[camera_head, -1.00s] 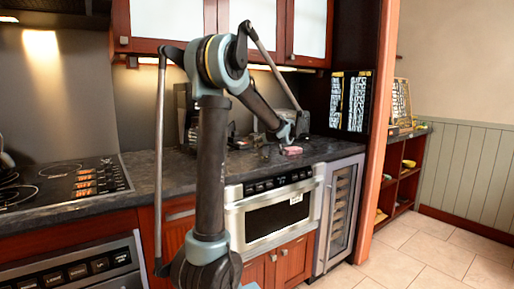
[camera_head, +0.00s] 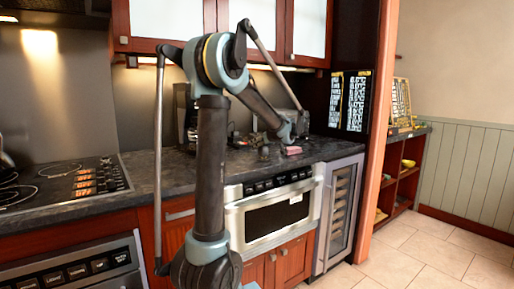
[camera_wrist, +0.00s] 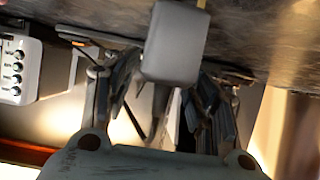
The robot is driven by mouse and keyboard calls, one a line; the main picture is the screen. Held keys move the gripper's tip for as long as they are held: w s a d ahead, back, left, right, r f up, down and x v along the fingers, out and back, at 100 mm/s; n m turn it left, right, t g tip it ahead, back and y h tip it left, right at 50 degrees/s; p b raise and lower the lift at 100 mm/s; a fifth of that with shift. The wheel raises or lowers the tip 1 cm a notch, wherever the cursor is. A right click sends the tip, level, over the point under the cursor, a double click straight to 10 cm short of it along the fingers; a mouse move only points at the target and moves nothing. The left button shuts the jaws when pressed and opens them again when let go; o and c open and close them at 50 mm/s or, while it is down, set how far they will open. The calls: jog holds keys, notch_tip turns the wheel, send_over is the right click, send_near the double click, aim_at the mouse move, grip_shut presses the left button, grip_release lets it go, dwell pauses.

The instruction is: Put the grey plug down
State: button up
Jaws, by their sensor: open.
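The grey plug (camera_wrist: 174,45) is a blocky grey piece with rounded corners at the top middle of the wrist view. It lies against the dark countertop (camera_wrist: 245,35), though I cannot tell whether it rests fully on it. My gripper (camera_wrist: 160,92) is open, with its dark fingers apart on either side below the plug in the picture. In the head view my gripper (camera_head: 262,150) is low over the counter, beside the small appliances. The plug is too small to make out there.
A pink block (camera_head: 292,150) lies on the counter just right of my gripper. A dark appliance (camera_head: 186,112) stands behind. The microwave drawer (camera_head: 275,216) is shut below. A white device with knobs (camera_wrist: 17,68) shows at the left of the wrist view.

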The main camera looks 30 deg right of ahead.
jog(key=v, duration=1.1)
